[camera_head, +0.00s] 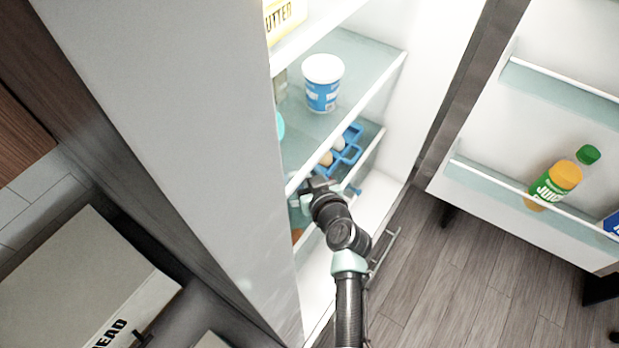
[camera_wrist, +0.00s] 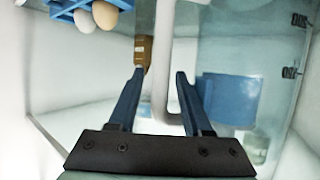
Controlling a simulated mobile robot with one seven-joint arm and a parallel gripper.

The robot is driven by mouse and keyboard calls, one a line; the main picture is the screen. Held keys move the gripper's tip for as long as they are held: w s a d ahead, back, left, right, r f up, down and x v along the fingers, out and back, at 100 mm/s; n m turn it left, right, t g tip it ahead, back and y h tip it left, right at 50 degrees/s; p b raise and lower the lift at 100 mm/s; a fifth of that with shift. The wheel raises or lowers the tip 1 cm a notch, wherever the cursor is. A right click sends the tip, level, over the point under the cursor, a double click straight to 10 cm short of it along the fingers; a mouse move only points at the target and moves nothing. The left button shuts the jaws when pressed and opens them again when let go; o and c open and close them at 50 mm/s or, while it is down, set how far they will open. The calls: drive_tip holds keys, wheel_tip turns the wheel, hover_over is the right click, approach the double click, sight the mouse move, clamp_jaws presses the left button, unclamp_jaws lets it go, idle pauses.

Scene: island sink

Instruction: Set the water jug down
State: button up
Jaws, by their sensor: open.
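In the wrist view, a white, bent handle (camera_wrist: 160,95), which appears to be the water jug's, stands between the two fingers of my gripper (camera_wrist: 160,74). The fingers are apart, one on each side of the handle, with gaps visible. The jug's clear body is hard to tell from the pale glassy surfaces around it, so I cannot see for certain what its base rests on. In the head view my gripper (camera_head: 318,184) reaches into the lower part of the open fridge; the jug cannot be clearly made out there.
Eggs in a blue holder (camera_head: 347,148) sit close by my gripper. A white and blue tub (camera_head: 323,82) stands on the shelf above. A brown bottle (camera_wrist: 143,52) and a blue object (camera_wrist: 228,98) are near the handle. The open fridge door, right, holds a juice bottle (camera_head: 556,182).

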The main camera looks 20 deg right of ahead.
drive_tip(key=b+v, duration=0.2)
drive_tip(key=v, duration=1)
drive_tip(key=shift+r, duration=0.1)
